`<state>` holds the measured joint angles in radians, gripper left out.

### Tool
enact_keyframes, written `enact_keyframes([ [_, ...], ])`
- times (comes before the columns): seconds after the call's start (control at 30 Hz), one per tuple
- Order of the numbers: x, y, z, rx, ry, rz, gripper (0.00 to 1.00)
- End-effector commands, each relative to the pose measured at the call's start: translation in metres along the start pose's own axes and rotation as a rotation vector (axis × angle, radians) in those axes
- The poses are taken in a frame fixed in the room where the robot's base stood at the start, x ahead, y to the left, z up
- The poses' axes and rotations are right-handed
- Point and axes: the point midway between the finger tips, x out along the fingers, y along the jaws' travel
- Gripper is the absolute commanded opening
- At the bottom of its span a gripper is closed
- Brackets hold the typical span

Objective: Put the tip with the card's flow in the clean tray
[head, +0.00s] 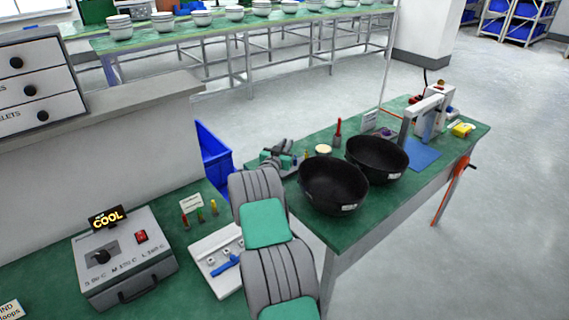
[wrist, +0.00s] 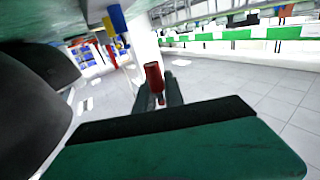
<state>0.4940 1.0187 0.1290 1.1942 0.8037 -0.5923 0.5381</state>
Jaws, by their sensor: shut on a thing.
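My gripper (head: 279,154) is at the near left corner of the right-hand green table, left of two black bowls. In the wrist view its fingers (wrist: 158,98) are shut on a small tip, with red showing at the fingertips; its full shape is hard to make out. A small card (head: 191,203) stands on the left bench behind red, green and yellow-topped tips (head: 200,215); its print is too small to read. A white tray (head: 203,247) with a blue tool lies beside my arm. I cannot tell which container is the clean tray.
The near black bowl (head: 333,185) and far black bowl (head: 377,158) carry unreadable labels. A red upright thing (head: 338,131) and a pale disc (head: 323,149) stand behind them. A grey box with a COOL sign (head: 107,218) sits on the left bench.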

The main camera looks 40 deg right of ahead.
Motion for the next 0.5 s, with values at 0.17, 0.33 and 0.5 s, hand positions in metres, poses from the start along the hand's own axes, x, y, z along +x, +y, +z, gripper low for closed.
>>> enact_keyframes([
  [0.17,0.0,0.0,0.029,-0.001,-0.001,-0.002,0.0],
  [0.33,-0.001,0.0,0.058,0.0,0.001,-0.003,0.0],
  [0.5,0.0,0.0,0.061,0.002,0.002,-0.003,0.0],
])
